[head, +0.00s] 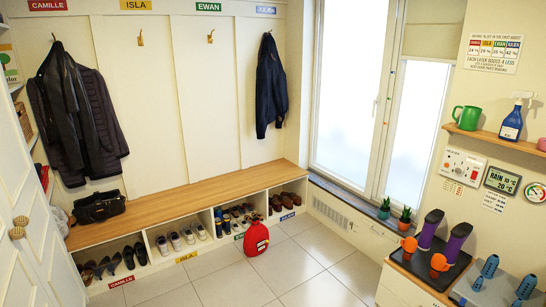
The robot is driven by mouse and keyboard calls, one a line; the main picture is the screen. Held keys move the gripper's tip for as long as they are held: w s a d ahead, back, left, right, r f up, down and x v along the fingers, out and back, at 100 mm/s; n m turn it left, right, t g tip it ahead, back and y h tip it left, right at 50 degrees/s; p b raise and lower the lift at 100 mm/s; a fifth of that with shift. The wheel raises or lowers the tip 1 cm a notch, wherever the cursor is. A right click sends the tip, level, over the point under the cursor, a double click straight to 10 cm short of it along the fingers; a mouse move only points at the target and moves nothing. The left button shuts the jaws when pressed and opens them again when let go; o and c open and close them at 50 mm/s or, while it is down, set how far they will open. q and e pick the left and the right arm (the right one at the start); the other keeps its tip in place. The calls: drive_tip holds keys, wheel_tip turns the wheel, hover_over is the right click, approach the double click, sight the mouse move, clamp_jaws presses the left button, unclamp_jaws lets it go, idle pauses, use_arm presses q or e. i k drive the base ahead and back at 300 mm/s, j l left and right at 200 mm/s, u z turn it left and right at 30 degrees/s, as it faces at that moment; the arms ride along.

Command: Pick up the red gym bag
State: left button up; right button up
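The red gym bag (256,239) stands upright on the tiled floor, just in front of the low shoe bench (180,199) and right of its middle. It is rounded, narrows at the top and has a small marking on its front. It partly hides the cubby behind it. Neither of my grippers shows in the head view, and nothing is holding the bag.
Several pairs of shoes sit in the bench cubbies. A black bag (98,207) rests on the bench's left end. A counter (402,287) with purple and orange items stands at lower right. The floor (315,262) around the bag is clear.

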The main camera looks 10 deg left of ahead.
sight(254, 243)
drive_tip(key=i+j+u, duration=0.15)
drive_tip(key=i+u, duration=0.95)
drive_tip(key=u, duration=0.15)
